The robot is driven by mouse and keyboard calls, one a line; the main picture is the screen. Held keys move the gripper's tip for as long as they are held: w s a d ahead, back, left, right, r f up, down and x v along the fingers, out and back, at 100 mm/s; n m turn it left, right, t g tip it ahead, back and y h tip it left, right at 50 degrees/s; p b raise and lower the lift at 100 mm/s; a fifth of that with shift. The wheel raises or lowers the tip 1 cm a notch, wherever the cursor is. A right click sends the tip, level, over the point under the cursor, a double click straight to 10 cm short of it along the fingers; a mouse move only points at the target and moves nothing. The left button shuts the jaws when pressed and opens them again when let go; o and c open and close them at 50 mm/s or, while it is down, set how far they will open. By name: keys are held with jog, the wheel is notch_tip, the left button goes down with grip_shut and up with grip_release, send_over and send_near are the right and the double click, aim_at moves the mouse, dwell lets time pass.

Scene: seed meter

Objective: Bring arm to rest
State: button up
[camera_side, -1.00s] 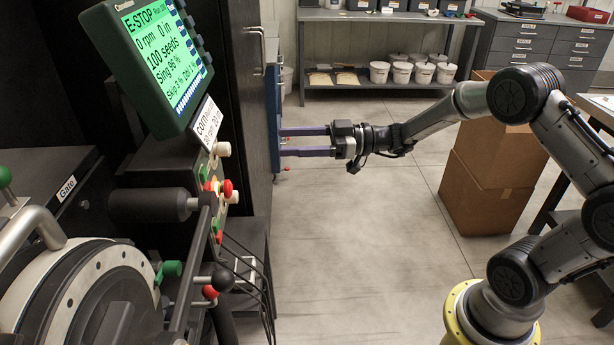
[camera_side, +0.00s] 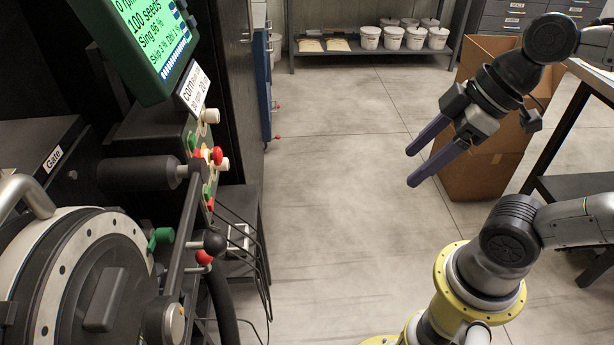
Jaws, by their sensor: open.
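My gripper (camera_side: 412,168) has two long purple fingers and is open and empty. It hangs in free air at the right, with the fingers tilted down and to the left. It is well apart from the seed meter machine (camera_side: 90,270) at the left. The machine's screen (camera_side: 155,40) is green and partly cut off by the top edge; it reads 100 seeds. A red button (camera_side: 217,155) shows on its panel, between pale and green knobs.
A cardboard box (camera_side: 492,170) stands behind my gripper. A dark table (camera_side: 572,120) is at the right edge. A shelf with several white buckets (camera_side: 394,38) is at the back. The floor (camera_side: 340,190) between machine and arm is clear.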

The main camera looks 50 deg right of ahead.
jog(key=shift+s+d+f+m+t+h, duration=0.1)
jog(key=shift+d+f+m+h, duration=0.25)
jog(key=shift+d+m, duration=0.55)
jog(key=shift+w+d+f+m+t+h, duration=0.15)
jog(key=shift+d+m+h, duration=0.4)
jog(key=shift+m, duration=0.6)
jog(key=shift+s+d+f+m+t+h, duration=0.15)
jog(key=shift+d+f+m+h, duration=0.2)
jog(key=shift+d+m, duration=0.6)
